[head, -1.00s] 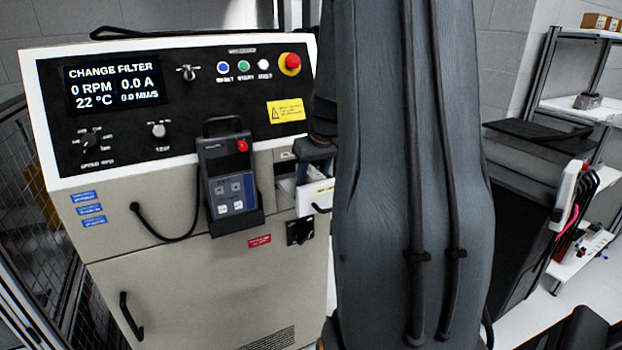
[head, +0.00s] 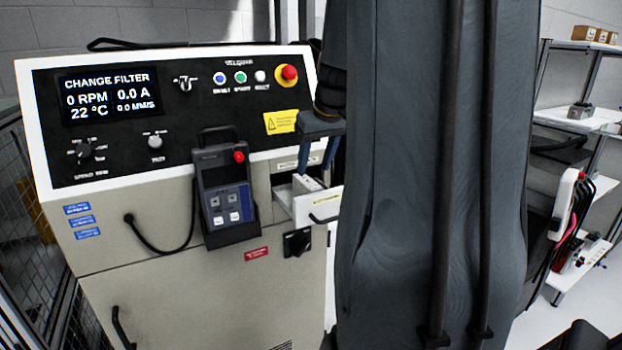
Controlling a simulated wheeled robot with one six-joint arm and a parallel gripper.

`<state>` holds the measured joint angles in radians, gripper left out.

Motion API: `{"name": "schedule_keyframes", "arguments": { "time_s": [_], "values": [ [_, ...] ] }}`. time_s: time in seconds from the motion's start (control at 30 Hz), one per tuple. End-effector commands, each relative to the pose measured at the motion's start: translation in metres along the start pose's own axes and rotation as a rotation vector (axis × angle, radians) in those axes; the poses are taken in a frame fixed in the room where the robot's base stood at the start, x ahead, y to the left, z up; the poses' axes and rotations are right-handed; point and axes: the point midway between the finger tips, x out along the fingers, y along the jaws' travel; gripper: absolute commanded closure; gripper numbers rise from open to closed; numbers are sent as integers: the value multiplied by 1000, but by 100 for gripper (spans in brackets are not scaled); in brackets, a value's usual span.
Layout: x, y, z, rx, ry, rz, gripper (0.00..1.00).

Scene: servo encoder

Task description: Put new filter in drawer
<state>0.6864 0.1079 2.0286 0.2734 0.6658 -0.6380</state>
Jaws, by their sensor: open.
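The small drawer (head: 298,209) stands pulled out of the machine's front, right of the handheld device. A pale, whitish piece (head: 306,184) shows inside the drawer; it looks like the filter, but it is small and partly hidden. My gripper (head: 316,166) is above the drawer, pointing down, with its two blue-grey fingers apart. The fingertips are just above the pale piece, and nothing shows held between them. I cannot tell whether they touch it. My arm hides the area right of the drawer.
The machine's panel (head: 120,135) reads CHANGE FILTER and 0 RPM. A mesh fence (head: 30,215) is at left and shelves (head: 585,118) are at right.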

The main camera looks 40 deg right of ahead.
Motion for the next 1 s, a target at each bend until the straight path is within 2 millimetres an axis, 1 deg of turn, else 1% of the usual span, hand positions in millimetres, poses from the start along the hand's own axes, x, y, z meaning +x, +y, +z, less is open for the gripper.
{"name": "schedule_keyframes", "arguments": {
  "time_s": [0.03, 0.1, 0.23, 1.0],
  "values": [
    [-7, 0, -1, 1, 2, 1, 53],
    [-13, 0, 0, 1, 2, 1, 53],
    [-20, 0, 0, 1, 1, 1, 53],
    [-21, 0, 0, 1, 0, 0, 53]
  ]
}}
